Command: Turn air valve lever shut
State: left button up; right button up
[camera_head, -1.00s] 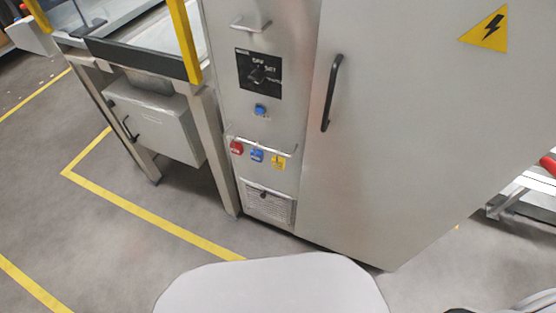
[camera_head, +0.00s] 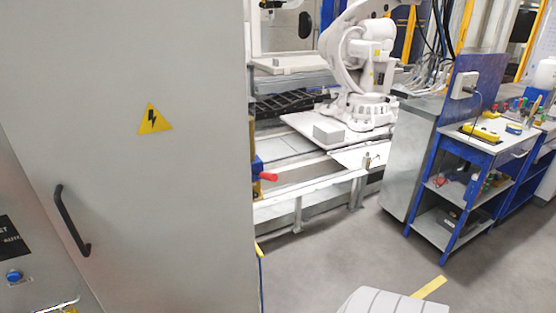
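A red lever handle (camera_head: 268,177) sticks out to the right past the cabinet's right edge, next to a blue part (camera_head: 257,164) and a brass-coloured part below it. It may be the air valve lever. The cabinet hides the rest of it. Neither of my grippers shows in the head view.
A tall grey cabinet (camera_head: 150,215) with a black handle (camera_head: 72,220) and a yellow warning sign (camera_head: 154,119) fills the left. A white robot arm (camera_head: 365,60) stands behind a rail frame. A blue-framed workbench (camera_head: 470,190) stands at right. The floor (camera_head: 340,262) between is open.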

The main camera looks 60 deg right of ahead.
aim_at(259, 252)
jog(key=u, duration=0.1)
jog(key=k, duration=0.5)
jog(key=z, duration=1.35)
jog(key=i, duration=0.9)
jog(key=z, duration=0.35)
